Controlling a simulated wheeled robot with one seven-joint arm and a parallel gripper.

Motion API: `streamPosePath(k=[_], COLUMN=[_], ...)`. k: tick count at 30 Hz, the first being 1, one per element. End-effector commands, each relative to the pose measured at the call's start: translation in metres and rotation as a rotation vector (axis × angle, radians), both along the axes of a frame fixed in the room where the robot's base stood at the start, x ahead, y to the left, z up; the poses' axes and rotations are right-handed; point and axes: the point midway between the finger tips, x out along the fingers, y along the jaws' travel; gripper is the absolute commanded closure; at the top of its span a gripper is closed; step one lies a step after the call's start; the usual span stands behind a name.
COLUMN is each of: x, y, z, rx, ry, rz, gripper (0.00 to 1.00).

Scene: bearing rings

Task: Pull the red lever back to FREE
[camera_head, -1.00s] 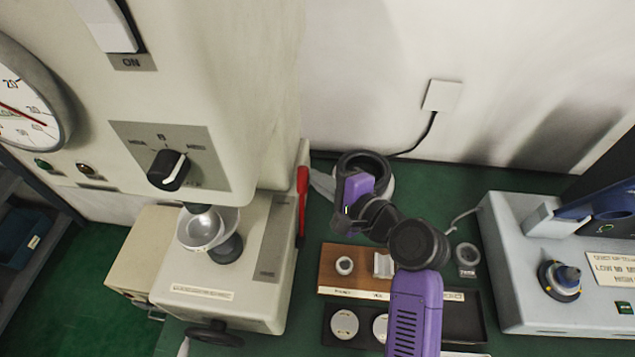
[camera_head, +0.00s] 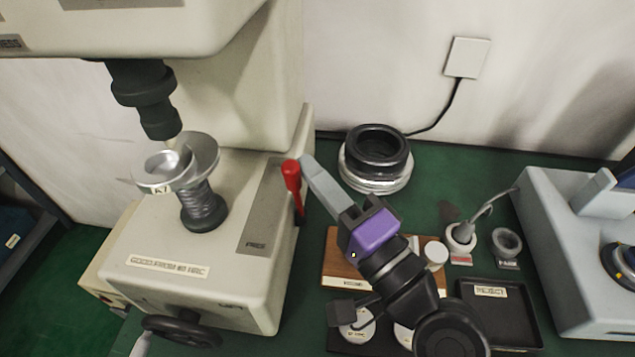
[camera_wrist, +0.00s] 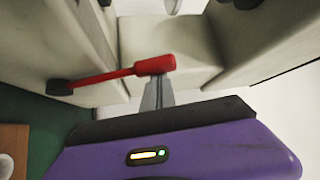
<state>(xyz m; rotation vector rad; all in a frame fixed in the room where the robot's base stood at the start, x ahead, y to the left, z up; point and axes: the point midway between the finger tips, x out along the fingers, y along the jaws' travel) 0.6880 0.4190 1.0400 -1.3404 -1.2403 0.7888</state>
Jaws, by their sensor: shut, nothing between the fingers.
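The red lever (camera_head: 292,183) stands at the right side of the grey machine's base, with its thick red end up. In the wrist view the lever (camera_wrist: 108,77) runs from a dark pivot at the left to its thick end at the centre. My gripper (camera_head: 306,162) has its grey fingers together just right of the lever's top end. In the wrist view my gripper (camera_wrist: 157,88) has its fingertips right at the thick end of the lever, seeming to touch it or nearly so. The fingers are shut and hold nothing.
The machine base (camera_head: 190,270) with a handwheel (camera_head: 180,331) is at the left. Stacked rings (camera_head: 375,160) stand behind my gripper. A wooden block (camera_head: 338,270), a black REJECT tray (camera_head: 500,310) and a grey instrument (camera_head: 570,270) are at the right.

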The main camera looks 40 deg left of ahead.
Motion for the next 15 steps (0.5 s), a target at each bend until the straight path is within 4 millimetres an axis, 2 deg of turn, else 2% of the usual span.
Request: streamPosePath(k=[1, 9, 15], x=[-0.004, -0.022, -0.03], y=[-0.002, -0.013, -0.018], z=[-0.012, -0.013, -0.015], rx=[0.015, 0.084, 0.081], ry=[-0.024, -0.137, -0.133], rz=[0.001, 0.001, 0.0], gripper=[1.0, 1.0, 1.0])
